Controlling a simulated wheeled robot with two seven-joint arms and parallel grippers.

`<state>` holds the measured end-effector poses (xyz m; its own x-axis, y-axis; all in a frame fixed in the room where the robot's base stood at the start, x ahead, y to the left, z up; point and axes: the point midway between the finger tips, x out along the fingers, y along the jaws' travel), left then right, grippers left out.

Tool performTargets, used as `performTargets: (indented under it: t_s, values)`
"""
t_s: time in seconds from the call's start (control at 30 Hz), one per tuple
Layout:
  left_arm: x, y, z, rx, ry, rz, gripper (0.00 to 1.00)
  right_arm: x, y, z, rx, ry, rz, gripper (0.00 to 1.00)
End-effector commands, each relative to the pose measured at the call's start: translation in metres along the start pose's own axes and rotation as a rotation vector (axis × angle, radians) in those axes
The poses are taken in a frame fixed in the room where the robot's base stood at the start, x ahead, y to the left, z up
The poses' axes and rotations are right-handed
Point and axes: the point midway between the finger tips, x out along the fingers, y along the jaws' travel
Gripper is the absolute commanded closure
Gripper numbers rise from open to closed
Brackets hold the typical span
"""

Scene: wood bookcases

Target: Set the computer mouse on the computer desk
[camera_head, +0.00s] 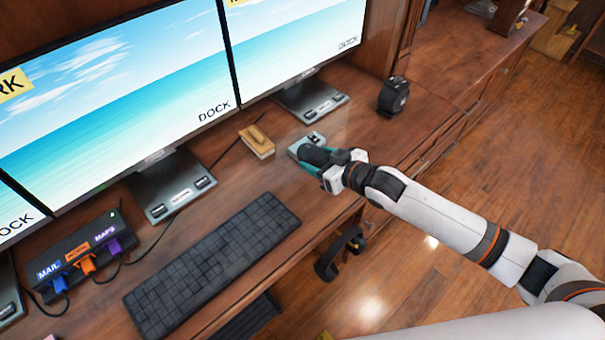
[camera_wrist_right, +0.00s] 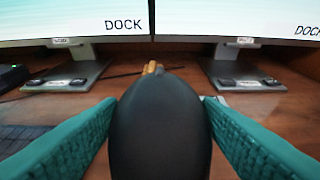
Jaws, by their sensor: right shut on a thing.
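The black computer mouse (camera_head: 318,156) is between the teal fingers of my right gripper (camera_head: 314,165), over the right part of the wooden computer desk (camera_head: 345,190). In the right wrist view, the rounded dark mouse (camera_wrist_right: 160,130) fills the middle, with a teal finger close on each side. My right gripper is shut on it. The mouse is low over the desk; I cannot tell whether its underside touches the surface. My left gripper is not in view.
A black keyboard (camera_head: 215,262) lies left of the gripper. A small wooden block-like object (camera_head: 257,141) and a grey device (camera_head: 303,143) sit just behind. Monitors (camera_head: 110,85) line the back. A black round object (camera_head: 393,95) stands at right. Headphones (camera_head: 340,252) hang below the front edge.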

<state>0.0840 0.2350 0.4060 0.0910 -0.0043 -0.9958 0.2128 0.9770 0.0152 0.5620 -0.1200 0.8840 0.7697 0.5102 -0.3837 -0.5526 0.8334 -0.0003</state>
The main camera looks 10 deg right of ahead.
Motion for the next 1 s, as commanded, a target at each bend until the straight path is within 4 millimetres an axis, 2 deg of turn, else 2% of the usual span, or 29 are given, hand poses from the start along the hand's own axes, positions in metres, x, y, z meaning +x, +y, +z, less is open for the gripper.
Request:
performTargets:
  t_s: [0.3, 0.47, 0.63, 0.73, 1.0]
  values:
    - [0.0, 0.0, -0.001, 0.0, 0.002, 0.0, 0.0, 0.02, 0.001, -0.048, 0.002, 0.002, 0.001, 0.65]
    - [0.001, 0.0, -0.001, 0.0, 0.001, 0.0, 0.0, 0.025, 0.001, -0.061, 0.001, 0.002, 0.0, 0.65]
    - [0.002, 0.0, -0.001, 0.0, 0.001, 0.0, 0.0, 0.035, 0.001, -0.084, 0.001, 0.001, 0.0, 0.65]
    - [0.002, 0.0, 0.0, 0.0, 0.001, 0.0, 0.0, 0.038, 0.001, -0.091, 0.0, 0.0, 0.0, 0.65]
    - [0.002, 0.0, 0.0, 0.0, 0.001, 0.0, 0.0, 0.038, 0.001, -0.092, 0.0, 0.0, 0.001, 0.65]
